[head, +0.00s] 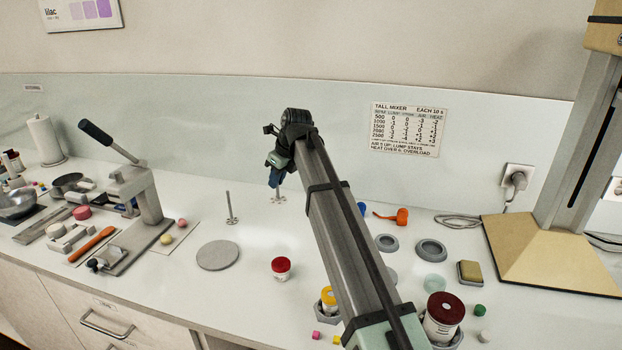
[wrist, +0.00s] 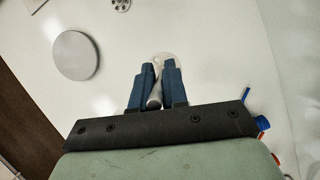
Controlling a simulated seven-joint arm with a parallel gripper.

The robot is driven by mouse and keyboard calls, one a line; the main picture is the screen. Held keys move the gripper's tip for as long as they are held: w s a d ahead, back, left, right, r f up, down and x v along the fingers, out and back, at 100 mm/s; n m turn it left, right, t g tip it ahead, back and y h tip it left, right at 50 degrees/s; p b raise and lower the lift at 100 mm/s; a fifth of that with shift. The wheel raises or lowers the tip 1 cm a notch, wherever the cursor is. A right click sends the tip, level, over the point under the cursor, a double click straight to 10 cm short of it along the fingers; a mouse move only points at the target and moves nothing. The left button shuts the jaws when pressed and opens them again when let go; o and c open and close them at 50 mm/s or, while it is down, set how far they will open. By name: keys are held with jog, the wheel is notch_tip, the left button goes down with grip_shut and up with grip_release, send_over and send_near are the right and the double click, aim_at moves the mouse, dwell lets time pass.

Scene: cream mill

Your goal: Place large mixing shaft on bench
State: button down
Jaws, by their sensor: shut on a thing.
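My gripper (head: 276,180) is over the back middle of the bench, pointing down. In the wrist view its two blue fingers (wrist: 158,66) are shut on a grey metal shaft (wrist: 154,97), which I take as the large mixing shaft. Its pale round foot (wrist: 166,57) shows beyond the fingertips. In the head view the foot (head: 278,199) is just below the fingers, at or very near the bench top; I cannot tell if it touches. The fingers hide most of the rod. A second mixing shaft (head: 229,207) stands upright on the bench (head: 150,290) to the left.
A grey round disc (head: 217,255) lies in front of the second shaft. A red-lidded jar (head: 281,268) stands right of it. A lever press (head: 140,190) is at left, a tall mixer stand (head: 550,240) at right. Bench around the held shaft is clear.

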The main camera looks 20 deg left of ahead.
jog(key=shift+r, duration=0.25)
jog(key=shift+r, duration=0.1)
